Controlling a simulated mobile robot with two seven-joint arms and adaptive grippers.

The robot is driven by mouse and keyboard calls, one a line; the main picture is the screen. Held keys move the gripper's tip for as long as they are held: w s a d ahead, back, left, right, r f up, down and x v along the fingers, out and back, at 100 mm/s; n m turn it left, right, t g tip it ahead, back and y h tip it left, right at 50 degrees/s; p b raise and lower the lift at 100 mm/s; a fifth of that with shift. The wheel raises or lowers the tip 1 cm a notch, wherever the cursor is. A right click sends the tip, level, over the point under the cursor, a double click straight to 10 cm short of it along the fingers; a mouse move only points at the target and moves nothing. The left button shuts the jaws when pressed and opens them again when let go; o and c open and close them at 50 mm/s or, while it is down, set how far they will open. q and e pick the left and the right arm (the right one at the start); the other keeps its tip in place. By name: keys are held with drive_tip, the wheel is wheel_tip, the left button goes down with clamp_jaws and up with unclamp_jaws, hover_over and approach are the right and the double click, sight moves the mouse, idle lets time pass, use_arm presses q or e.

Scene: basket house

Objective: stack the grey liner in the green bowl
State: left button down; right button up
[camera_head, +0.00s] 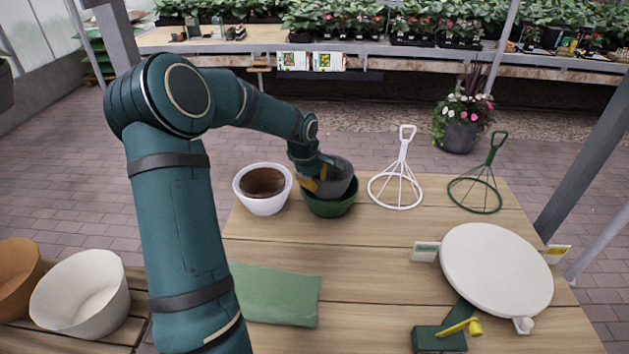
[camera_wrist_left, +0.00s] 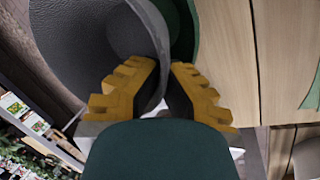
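The green bowl (camera_head: 330,207) stands on the slatted wooden table, to the right of a white pot. The grey liner (camera_head: 341,178) is at its mouth, tilted, with its lower part hidden by the bowl's rim. I cannot tell whether it rests on the bowl. My left gripper (camera_head: 319,180) is at the liner's left side. In the left wrist view the liner (camera_wrist_left: 85,45) has its wall between the yellow fingers of my left gripper (camera_wrist_left: 165,85), which is shut on it. Part of the green bowl (camera_wrist_left: 184,25) shows behind the liner. My right gripper is out of view.
A white pot with brown filling (camera_head: 262,205) stands close left of the bowl. White (camera_head: 397,190) and green (camera_head: 474,195) wire frames stand right. A round white board (camera_head: 495,268), a green cloth (camera_head: 275,294) and a yellow-handled green device (camera_head: 440,338) lie nearer.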

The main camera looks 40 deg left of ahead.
use_arm(q)
drive_tip(key=shift+f, duration=0.1)
drive_tip(key=c, duration=1.1)
unclamp_jaws()
drive_tip(key=shift+c, duration=0.2)
drive_tip(key=shift+r, duration=0.25)
drive_tip(key=p+v, duration=0.3)
drive_tip(key=v, duration=0.9)
drive_tip(key=shift+r+p, duration=0.3)
drive_tip(key=shift+r, duration=0.1)
drive_tip(key=shift+d+f, duration=0.1)
